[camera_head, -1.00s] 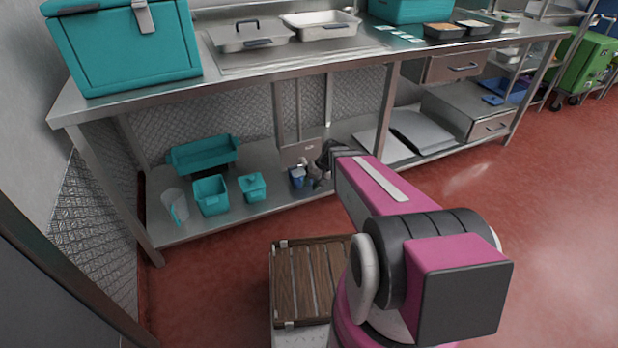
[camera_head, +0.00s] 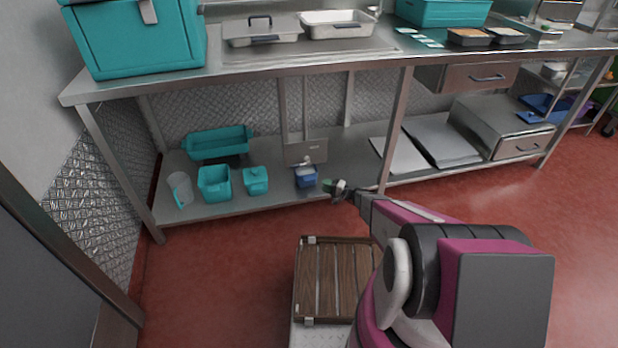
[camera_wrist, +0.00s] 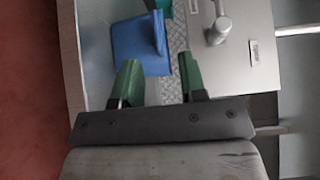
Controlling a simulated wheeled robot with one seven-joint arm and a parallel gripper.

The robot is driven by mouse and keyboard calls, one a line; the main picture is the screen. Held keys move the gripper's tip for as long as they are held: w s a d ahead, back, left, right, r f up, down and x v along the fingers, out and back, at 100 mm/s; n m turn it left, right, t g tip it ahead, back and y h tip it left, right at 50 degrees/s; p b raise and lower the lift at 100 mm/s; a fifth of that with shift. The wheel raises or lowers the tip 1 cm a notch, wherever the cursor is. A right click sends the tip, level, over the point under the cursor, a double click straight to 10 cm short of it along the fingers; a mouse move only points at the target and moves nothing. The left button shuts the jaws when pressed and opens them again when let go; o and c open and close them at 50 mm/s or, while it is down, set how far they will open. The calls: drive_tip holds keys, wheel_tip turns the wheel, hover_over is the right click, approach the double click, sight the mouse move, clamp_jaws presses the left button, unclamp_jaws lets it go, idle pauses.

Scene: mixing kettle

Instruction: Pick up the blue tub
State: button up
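The small blue tub (camera_head: 306,179) stands on the lower shelf of the steel table, in front of a steel box. It also shows in the wrist view (camera_wrist: 138,45), at the upper middle, just beyond my fingertips. My gripper (camera_head: 336,187) is to the right of the tub in the head view, at about shelf height and apart from it. In the wrist view my two green fingers (camera_wrist: 158,62) are spread apart with nothing held between them.
Small teal tubs (camera_head: 214,183), a clear jug (camera_head: 180,188) and a long teal bin (camera_head: 217,142) share the shelf, left of the blue tub. A table leg (camera_head: 396,130) rises right of my gripper. A slatted wooden crate top (camera_head: 335,278) stands on the floor in front.

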sight(309, 179)
drive_tip(key=x, duration=0.5)
drive_tip(key=shift+w, duration=0.1)
drive_tip(key=shift+w+f+x, duration=0.15)
drive_tip(key=shift+x, duration=1.1)
drive_tip(key=shift+w+f+x, duration=0.1)
drive_tip(key=shift+w+x, duration=0.1)
drive_tip(key=shift+x, duration=1.1)
drive_tip(key=shift+d, duration=0.15)
clamp_jaws()
